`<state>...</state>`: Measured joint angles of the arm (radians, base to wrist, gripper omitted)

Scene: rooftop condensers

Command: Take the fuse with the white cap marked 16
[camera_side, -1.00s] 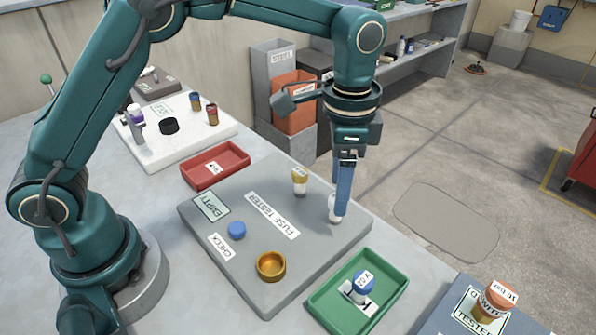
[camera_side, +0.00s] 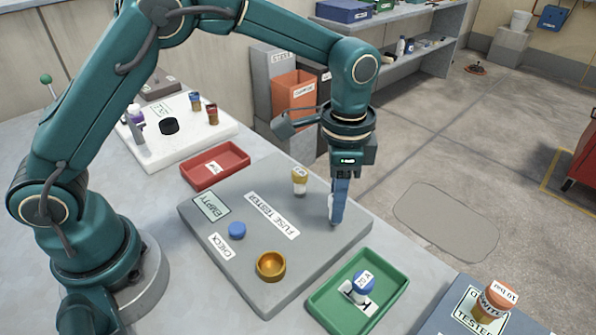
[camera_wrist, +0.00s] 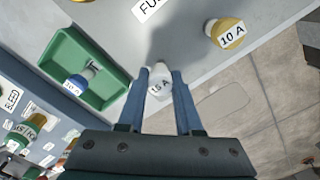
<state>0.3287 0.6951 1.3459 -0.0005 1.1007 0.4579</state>
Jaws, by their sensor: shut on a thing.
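The white-capped fuse (camera_wrist: 160,86) is between my blue fingers in the wrist view; its label looks like 16 A, but the first digits are blurred. In the side view only a sliver of the white fuse (camera_side: 331,206) shows beside the fingers, near the right corner of the grey fuse tester (camera_side: 300,268). My gripper (camera_side: 336,218) points down and is shut on this fuse, low over the tester. It also shows in the wrist view (camera_wrist: 160,76).
A yellow-capped fuse marked 10 A (camera_wrist: 230,34) stands close by on the tester. A brass ring cup (camera_side: 271,266) and a blue button (camera_side: 237,230) are on it too. A green tray (camera_side: 318,303) with a blue-capped fuse and a red tray (camera_side: 232,173) flank it.

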